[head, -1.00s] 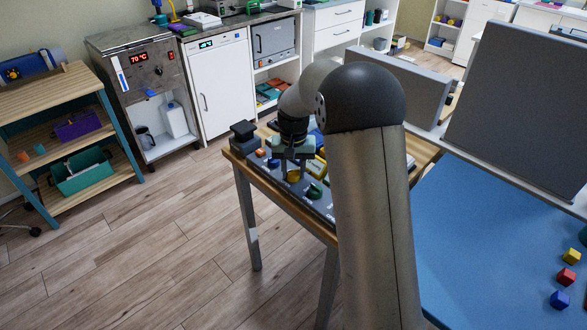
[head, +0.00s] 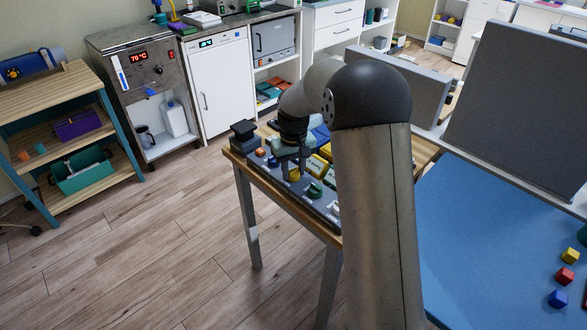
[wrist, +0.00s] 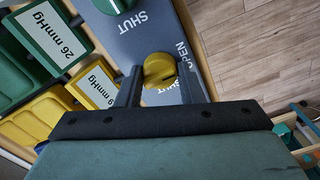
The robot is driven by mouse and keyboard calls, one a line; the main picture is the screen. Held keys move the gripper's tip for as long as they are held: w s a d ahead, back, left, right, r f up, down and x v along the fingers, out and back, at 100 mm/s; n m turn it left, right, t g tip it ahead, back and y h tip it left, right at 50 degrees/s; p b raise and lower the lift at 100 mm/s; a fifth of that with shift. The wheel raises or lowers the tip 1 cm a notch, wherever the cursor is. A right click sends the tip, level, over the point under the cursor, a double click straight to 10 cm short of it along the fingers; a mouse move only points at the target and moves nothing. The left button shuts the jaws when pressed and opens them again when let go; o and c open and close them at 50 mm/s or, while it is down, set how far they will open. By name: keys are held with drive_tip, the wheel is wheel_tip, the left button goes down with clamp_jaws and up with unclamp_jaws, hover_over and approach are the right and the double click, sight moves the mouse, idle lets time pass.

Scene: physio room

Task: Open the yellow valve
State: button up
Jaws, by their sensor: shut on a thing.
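The yellow valve (wrist: 159,69) is a round knob on a dark grey panel (wrist: 140,42). In the wrist view, the words OPEN and SHUT are printed beside it. My gripper (wrist: 158,84) has one finger on either side of the knob and is shut on it. The fingers partly hide the panel around the knob. I cannot tell exactly which word the knob points to. In the head view, the yellow valve (head: 294,174) shows small under my gripper (head: 292,166), near the front edge of the wooden table (head: 244,171).
A green knob (head: 315,190) and a blue knob (head: 273,161) sit on the same panel, either side of the yellow one. A yellow bin (wrist: 92,85) and a green bin (wrist: 45,35) with mmHg labels stand close by. A dark block (head: 244,135) stands at the table's left corner.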

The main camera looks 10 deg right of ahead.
sight(294, 170)
drive_tip(key=o, duration=1)
drive_tip(key=shift+c, duration=0.2)
wheel_tip(294, 170, up, 18)
drive_tip(key=shift+f, duration=0.25)
drive_tip(key=s+f+p, duration=0.1)
drive_tip(key=s+f, duration=0.2)
drive_tip(key=s, duration=1.3)
drive_tip(key=s+a+f+m+p, duration=0.1)
drive_tip(key=s+f, duration=0.3)
drive_tip(key=s, duration=1.3)
drive_tip(key=shift+a+f+p, duration=0.25)
drive_tip(key=shift+p, duration=0.5)
